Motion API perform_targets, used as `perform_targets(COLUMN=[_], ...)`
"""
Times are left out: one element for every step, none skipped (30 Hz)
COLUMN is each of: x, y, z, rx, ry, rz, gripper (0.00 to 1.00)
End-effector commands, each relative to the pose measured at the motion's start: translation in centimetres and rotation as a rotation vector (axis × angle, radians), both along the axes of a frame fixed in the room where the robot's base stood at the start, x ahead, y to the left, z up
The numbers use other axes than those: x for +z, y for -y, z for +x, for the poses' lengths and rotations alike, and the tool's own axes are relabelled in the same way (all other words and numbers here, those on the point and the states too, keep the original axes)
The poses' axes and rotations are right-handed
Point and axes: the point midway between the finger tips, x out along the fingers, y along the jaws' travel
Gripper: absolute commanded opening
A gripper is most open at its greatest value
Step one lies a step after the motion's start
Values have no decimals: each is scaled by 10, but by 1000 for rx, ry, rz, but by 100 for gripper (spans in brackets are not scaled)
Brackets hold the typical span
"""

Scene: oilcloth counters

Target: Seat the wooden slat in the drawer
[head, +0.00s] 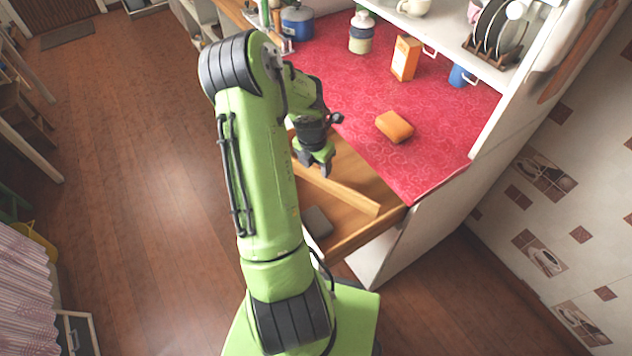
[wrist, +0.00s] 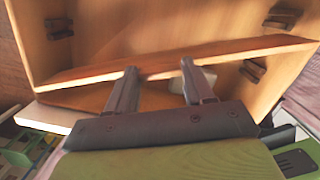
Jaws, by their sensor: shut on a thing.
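The wooden slat (head: 345,193) is a long thin light-brown strip, held over the open drawer (head: 368,233) under the counter. In the wrist view the slat (wrist: 235,50) runs across the drawer (wrist: 150,25) at a slant, its right end higher in the picture. My gripper (head: 315,170) is shut on the slat near its far end in the head view; in the wrist view its fingertips (wrist: 160,72) meet the slat's near edge. Dark slotted holders show on the drawer walls, at left (wrist: 59,29) and right (wrist: 282,18). I cannot tell whether the slat touches the walls.
A grey block (head: 318,222) lies in the drawer. On the red counter (head: 350,95) are an orange sponge (head: 394,126), an orange box (head: 405,58), a jar (head: 361,33) and a blue pot (head: 297,22). A dish rack (head: 490,55) stands on the shelf.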

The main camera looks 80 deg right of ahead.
Motion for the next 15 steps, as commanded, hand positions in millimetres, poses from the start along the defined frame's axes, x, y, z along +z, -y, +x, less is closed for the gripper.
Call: perform_targets(x=[-11, -14, -19, -25, -31, -40, -46, -52, -58, -61, -63, -64, -64, -63, -63], y=[-1, 0, 0, 0, 0, -1, 0, 0, 0, 0, 0, 0, 0, 0, 0], z=[0, 0, 0, 0, 0, 0, 0, 0, 0, 0, 0, 0, 0, 1, 1], rx=[0, 0, 0, 0, 0, -1, -1, -1, -1, -1, -1, -1, -1, 0, 0], ry=[-1, -1, 0, 0, 0, -1, 0, -1, 0, 0, 1, 1, 2, 2, 2], rz=[3, 1, 0, 2, 2, 3, 2, 2, 1, 1, 0, 0, -2, -2, -2], gripper=[2, 2, 2, 2, 2, 2, 2, 2, 2, 2, 2, 2, 2, 2, 2])
